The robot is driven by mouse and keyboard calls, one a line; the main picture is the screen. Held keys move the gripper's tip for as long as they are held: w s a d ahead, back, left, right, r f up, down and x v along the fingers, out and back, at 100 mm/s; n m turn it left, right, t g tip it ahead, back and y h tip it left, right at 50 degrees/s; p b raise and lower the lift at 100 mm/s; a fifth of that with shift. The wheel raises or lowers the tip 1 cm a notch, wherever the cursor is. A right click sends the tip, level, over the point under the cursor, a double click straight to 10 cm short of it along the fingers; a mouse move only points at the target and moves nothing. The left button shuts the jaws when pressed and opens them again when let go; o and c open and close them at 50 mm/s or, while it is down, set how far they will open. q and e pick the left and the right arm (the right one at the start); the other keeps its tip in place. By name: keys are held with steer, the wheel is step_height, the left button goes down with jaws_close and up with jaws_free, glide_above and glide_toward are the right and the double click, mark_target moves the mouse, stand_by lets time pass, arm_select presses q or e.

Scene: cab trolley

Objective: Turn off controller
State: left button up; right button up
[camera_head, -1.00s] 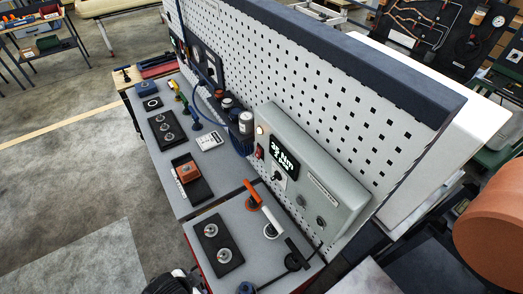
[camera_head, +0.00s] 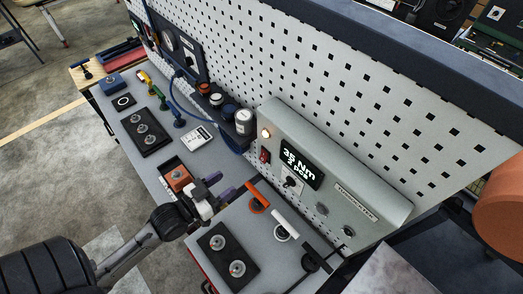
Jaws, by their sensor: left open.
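The controller (camera_head: 362,198) is a grey box on the pegboard behind the bench. A red switch (camera_head: 265,156) sits left of the display, under a pale round lamp (camera_head: 266,133). A black knob (camera_head: 291,183) is below the display. My left gripper (camera_head: 228,183) reaches in from the lower left, open, with purple fingers pointing right toward the controller. It is over the bench, apart from the controller, and partly covers the tray behind it. The right gripper is not in view.
An orange-handled tool (camera_head: 257,197) and a white-handled tool (camera_head: 286,228) stand in front of the controller. A black plate with round fittings (camera_head: 229,255) lies nearer. An orange-brown block (camera_head: 179,178) sits beside my gripper. Cups (camera_head: 243,122) stand on a shelf left of the controller.

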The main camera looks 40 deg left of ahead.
arm_select(q)
steer(key=p, duration=0.4)
glide_toward(264, 153)
steer(key=shift+t, duration=0.4)
steer(key=w, duration=0.7)
steer(key=shift+w+d+f, duration=0.15)
steer(key=shift+d+f, duration=0.15)
steer(key=shift+d, duration=0.05)
steer(key=shift+w+d+f, duration=0.1)
steer(key=shift+w, duration=0.45)
steer(key=shift+c, duration=0.5)
